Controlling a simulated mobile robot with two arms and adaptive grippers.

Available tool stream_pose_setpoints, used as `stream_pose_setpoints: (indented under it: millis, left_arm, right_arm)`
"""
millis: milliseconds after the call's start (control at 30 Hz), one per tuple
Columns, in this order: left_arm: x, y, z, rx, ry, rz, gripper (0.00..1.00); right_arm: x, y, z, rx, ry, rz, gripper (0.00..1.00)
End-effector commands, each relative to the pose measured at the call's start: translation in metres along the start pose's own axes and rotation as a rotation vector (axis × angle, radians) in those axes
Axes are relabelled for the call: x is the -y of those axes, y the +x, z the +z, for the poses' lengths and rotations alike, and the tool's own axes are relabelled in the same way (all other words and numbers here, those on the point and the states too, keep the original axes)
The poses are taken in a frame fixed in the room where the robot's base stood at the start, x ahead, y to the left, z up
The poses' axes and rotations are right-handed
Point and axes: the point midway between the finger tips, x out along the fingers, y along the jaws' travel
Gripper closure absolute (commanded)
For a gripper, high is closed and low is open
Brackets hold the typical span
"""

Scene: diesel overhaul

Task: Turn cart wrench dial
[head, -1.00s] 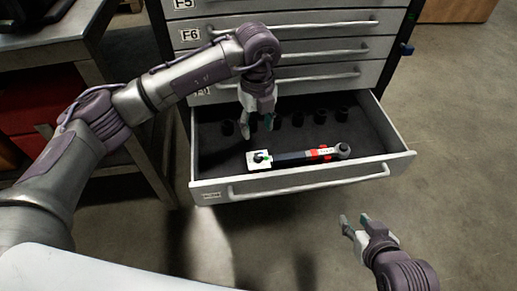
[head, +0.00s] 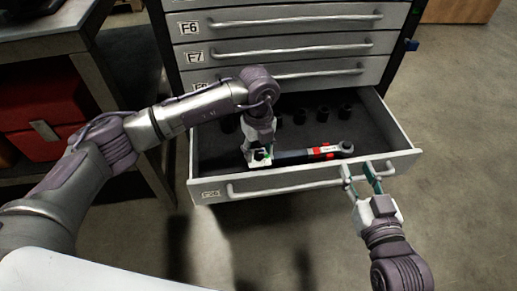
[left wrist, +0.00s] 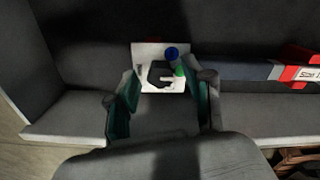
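The torque wrench (head: 297,155) lies in the open cart drawer, dark with red bands and a ratchet head at its right end. A white square plate (head: 263,161) with a dark dial (left wrist: 160,76) in its middle is at the wrench's left end. In the left wrist view a blue knob (left wrist: 172,53) and a green spot sit beside the dial. My left gripper (head: 259,151) is open just above the plate, its fingers apart on either side in the left wrist view; contact cannot be told.
The drawer (head: 400,158) stands pulled out, with several dark sockets (head: 322,113) along its back. Closed drawers with bar handles (head: 295,47) rise behind it. A bench with a red box (head: 45,115) stands at left. The floor at right is clear.

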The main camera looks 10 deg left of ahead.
Motion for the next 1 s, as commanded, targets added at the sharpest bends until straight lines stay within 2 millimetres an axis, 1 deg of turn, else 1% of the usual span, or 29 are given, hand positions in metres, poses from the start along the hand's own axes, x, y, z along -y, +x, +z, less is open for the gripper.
stream_pose_setpoints:
  millis: [33, 67, 300, 667, 867, 1000]
  left_arm:
    - [0.0, -0.0001, -0.0001, 0.0, 0.0, 0.0, 0.55]
    - [0.0, -0.0001, -0.0001, 0.0, 0.0, 0.0, 0.6]
    - [0.0, -0.0003, -0.0001, 0.0, 0.0, 0.0, 1.0]
    - [-0.0001, -0.0005, 0.0, 0.0, 0.039, 0.0, 1.0]
    - [0.0, -0.001, 0.0003, 0.0, 0.146, 0.001, 1.0]
    - [0.0004, -0.0009, 0.0004, 0.001, 0.261, 0.0, 1.0]
  right_arm:
    - [0.0, 0.0, 0.0001, 0.0, 0.0, 0.0, 0.6]
    - [0.0, 0.0, 0.0001, 0.001, 0.0, 0.0, 0.6]
    - [-0.0002, -0.0001, 0.0002, 0.001, 0.0, 0.001, 0.6]
    - [-0.0003, -0.0002, 0.0011, 0.008, 0.0, 0.001, 0.6]
    - [-0.0005, -0.0005, 0.0045, 0.028, 0.0, 0.001, 0.6]
    - [-0.001, -0.0011, 0.0071, 0.042, 0.0, 0.003, 0.6]
